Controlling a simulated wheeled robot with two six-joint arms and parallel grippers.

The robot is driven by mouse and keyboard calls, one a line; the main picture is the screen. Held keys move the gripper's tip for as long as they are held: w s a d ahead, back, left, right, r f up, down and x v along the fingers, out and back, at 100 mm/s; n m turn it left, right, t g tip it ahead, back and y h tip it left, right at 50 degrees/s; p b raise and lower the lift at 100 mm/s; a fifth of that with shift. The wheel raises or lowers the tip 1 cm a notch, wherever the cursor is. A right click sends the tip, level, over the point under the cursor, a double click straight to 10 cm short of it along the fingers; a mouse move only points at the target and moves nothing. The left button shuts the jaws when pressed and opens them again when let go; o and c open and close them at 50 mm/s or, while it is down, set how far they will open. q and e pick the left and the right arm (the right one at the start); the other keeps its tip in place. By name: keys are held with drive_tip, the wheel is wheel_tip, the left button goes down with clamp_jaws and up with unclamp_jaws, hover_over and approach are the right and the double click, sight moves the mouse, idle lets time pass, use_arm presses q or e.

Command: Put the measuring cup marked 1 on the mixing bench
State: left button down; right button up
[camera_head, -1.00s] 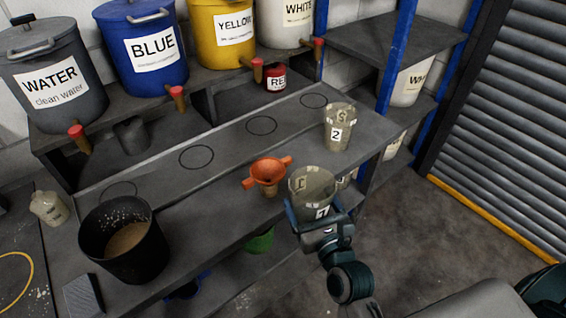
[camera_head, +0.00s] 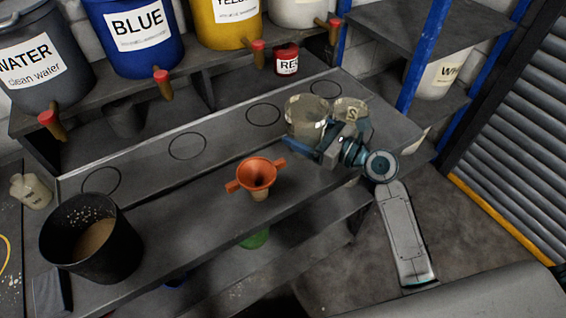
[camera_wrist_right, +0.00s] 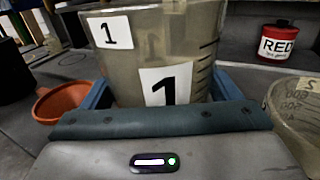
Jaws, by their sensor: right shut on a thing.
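The measuring cup marked 1 (camera_wrist_right: 150,45) fills the upper middle of the right wrist view, between the two fingers of my right gripper (camera_wrist_right: 155,88). In the head view the translucent cup (camera_head: 305,112) is upright above or at the right part of the grey mixing bench (camera_head: 205,222). My right gripper (camera_head: 322,152) is shut on it. I cannot tell whether its base touches the bench. A second cup, marked 2 (camera_wrist_right: 300,110), stands close beside it; in the head view this cup (camera_head: 350,108) is partly hidden by my gripper. My left gripper is not in view.
An orange funnel (camera_head: 257,174) stands at the bench's front middle. A black bucket (camera_head: 92,240) is at the left. A red can (camera_head: 287,60) sits behind, below labelled paint buckets with taps. Bare bench with marked circles (camera_head: 188,146) lies between them.

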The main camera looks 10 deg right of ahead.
wheel_tip(320, 180, down, 3)
drive_tip(key=shift+f, duration=0.15)
wheel_tip(320, 180, down, 3)
drive_tip(key=shift+f, duration=0.2)
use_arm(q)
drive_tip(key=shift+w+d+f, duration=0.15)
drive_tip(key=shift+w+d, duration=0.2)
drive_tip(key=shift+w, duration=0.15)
use_arm(e)
drive_tip(key=o, duration=0.9)
drive_tip(key=shift+f, duration=0.1)
drive_tip(key=shift+s+d, duration=0.15)
drive_tip(key=shift+s, duration=0.1)
use_arm(q)
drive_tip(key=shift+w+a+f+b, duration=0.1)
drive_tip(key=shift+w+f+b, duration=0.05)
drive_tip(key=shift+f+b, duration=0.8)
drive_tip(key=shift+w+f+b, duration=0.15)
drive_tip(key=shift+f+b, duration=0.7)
drive_tip(key=shift+b, duration=0.2)
use_arm(e)
drive_tip(key=shift+v, duration=5.75)
